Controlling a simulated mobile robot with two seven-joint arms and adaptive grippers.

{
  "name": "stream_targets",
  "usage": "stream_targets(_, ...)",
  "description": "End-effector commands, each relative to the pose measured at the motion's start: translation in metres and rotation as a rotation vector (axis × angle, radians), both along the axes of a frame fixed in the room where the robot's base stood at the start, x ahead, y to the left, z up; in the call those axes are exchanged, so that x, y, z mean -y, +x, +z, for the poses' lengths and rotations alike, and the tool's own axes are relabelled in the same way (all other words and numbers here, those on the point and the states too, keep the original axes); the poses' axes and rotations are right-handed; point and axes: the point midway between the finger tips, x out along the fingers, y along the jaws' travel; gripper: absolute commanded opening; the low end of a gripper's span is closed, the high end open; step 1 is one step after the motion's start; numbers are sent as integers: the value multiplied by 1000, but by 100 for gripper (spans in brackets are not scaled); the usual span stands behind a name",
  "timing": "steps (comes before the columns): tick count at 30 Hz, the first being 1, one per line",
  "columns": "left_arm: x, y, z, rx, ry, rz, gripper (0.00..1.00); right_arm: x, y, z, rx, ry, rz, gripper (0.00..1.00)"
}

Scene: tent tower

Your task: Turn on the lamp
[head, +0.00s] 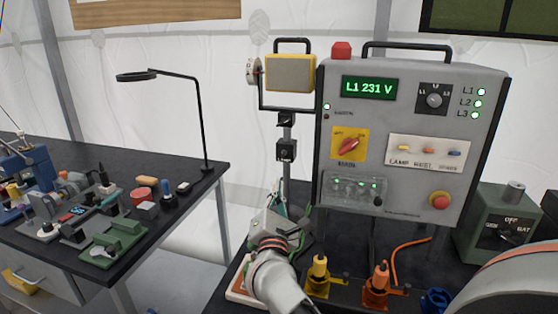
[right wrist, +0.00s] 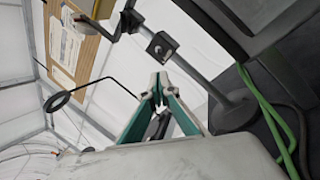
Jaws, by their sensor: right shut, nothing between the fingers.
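A floodlight with a dull yellow face (head: 290,73) is mounted on a post left of the grey control panel (head: 405,130). A small black box with a lever-like mark and a white label (head: 286,150) sits on the post below it; it also shows in the right wrist view (right wrist: 162,46). The panel has a switch row (head: 428,151) whose left switch is labelled LAMP. My right gripper (head: 278,193) is below the black box, apart from it. Its green-lined fingers (right wrist: 158,78) are closed together and empty, pointing up toward the box. My left gripper is not in view.
A red rotary main switch (head: 348,145) and a red stop button (head: 440,201) are on the panel. Yellow (head: 319,275) and orange (head: 378,285) connectors stand in front. A ring-headed desk lamp (head: 200,100) stands on the cluttered left table (head: 150,230). A green cable (right wrist: 275,120) runs beside my gripper.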

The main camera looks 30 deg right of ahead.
Motion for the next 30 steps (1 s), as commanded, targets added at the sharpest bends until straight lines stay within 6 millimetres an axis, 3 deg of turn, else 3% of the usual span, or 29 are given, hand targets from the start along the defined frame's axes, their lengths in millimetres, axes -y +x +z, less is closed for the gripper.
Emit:
stream_targets(17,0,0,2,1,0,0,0,3,5,3,0,-3,0,0)
stream_targets(30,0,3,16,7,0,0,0,44,60,20,1,-3,-2,0)
